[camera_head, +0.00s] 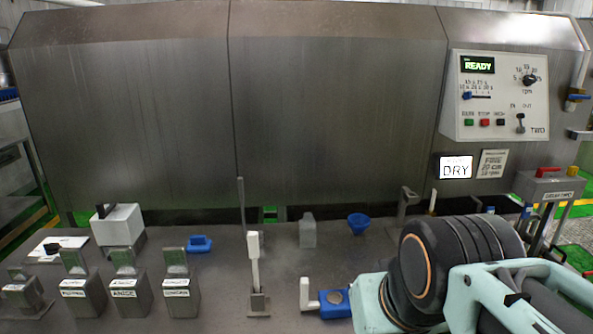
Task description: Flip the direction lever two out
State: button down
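The direction lever (520,123) of unit two is a small toggle at the lower right of the white control panel (487,96). The words IN and OUT stand above it and TWO beside it. Its stem points roughly upward; at this size I cannot tell whether it leans to IN or OUT. Nothing touches it. My arm, teal and black, fills the lower right, below and in front of the panel. My gripper is not visible in this view.
The panel also has a READY display (478,65), a speed knob (529,80), a blue slider (467,95) and green, red and black buttons (485,122). Boxes, a blue funnel (358,223) and a white-handled lever (254,262) stand on the bench.

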aim_at(521, 128)
jog(key=i+l, duration=0.15)
jog(key=l, duration=0.4)
jog(key=i+l, duration=0.15)
jog(key=l, duration=0.45)
jog(key=i+l, duration=0.15)
jog(key=l, duration=0.4)
jog(key=i+l, duration=0.15)
jog(key=l, duration=0.4)
jog(key=i+l, duration=0.15)
jog(key=l, duration=0.45)
jog(key=i+l, duration=0.15)
jog(key=l, duration=0.4)
jog(key=i+l, duration=0.15)
jog(key=l, duration=0.4)
jog(key=i+l, duration=0.15)
jog(key=l, duration=0.4)
jog(key=i, duration=0.2)
jog(key=k, duration=0.2)
